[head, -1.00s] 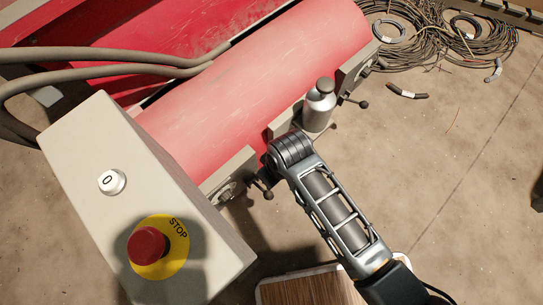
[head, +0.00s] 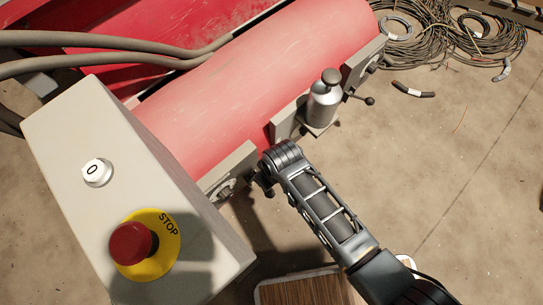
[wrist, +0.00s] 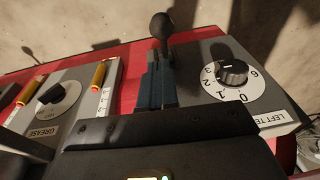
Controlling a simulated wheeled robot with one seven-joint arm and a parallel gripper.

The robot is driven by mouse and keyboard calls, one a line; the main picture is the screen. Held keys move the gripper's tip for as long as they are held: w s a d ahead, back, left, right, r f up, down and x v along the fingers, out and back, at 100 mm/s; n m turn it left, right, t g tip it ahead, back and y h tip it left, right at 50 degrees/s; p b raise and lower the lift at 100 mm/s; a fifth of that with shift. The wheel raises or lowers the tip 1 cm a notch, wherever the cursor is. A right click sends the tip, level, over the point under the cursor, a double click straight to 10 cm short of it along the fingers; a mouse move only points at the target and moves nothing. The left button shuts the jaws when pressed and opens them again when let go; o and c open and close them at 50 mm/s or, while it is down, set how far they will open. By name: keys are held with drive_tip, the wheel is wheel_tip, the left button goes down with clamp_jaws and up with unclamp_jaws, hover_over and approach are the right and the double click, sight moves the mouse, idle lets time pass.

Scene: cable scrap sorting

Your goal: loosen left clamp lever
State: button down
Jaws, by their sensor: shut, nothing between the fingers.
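The left clamp lever (wrist: 162,28), a dark stem with a black ball knob, stands upright in the wrist view just beyond my fingertips. My gripper (wrist: 158,72) is shut with nothing held, its dark blue fingers pointing at the lever's stem. I cannot tell whether they touch it. Right of it is a white dial (wrist: 232,74) with numbers and a black knob, on a grey plate labelled "LEFT TE…", partly cut off. In the head view, my wrist covers much of the lever area at the red machine's (head: 235,85) near edge.
A grey control box (head: 60,125) with a red stop button (head: 132,242) stands left of my arm. A silver bottle (head: 323,100) and another ball lever (head: 369,101) are farther along the edge. A grease dial (wrist: 55,95) is left of my gripper. Cables (head: 410,40) lie on the floor.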

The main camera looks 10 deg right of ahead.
sight(271, 192)
drive_tip(key=shift+s+f+b, duration=0.15)
drive_tip(key=shift+s+f, duration=0.1)
drive_tip(key=shift+f, duration=0.45)
drive_tip(key=shift+s+f+b, duration=0.2)
drive_tip(key=shift+f, duration=0.45)
drive_tip(key=shift+s+f+b, duration=0.15)
drive_tip(key=shift+s+f, duration=0.1)
drive_tip(key=shift+f, duration=0.45)
drive_tip(key=shift+s+f, duration=0.1)
drive_tip(key=shift+s+d+f+t+y+b, duration=0.4)
drive_tip(key=shift+s+f+t+b, duration=0.1)
drive_tip(key=shift+f+t, duration=0.1)
wheel_tip(271, 192, down, 11)
drive_tip(key=s+d+t+y+b, duration=0.1)
drive_tip(key=t+b, duration=0.3)
drive_tip(key=b, duration=0.7)
drive_tip(key=shift+s+d+f+y+b, duration=0.15)
drive_tip(key=shift+s+d+y+b, duration=0.2)
drive_tip(key=shift+s+y, duration=0.5)
drive_tip(key=shift+f, duration=0.15)
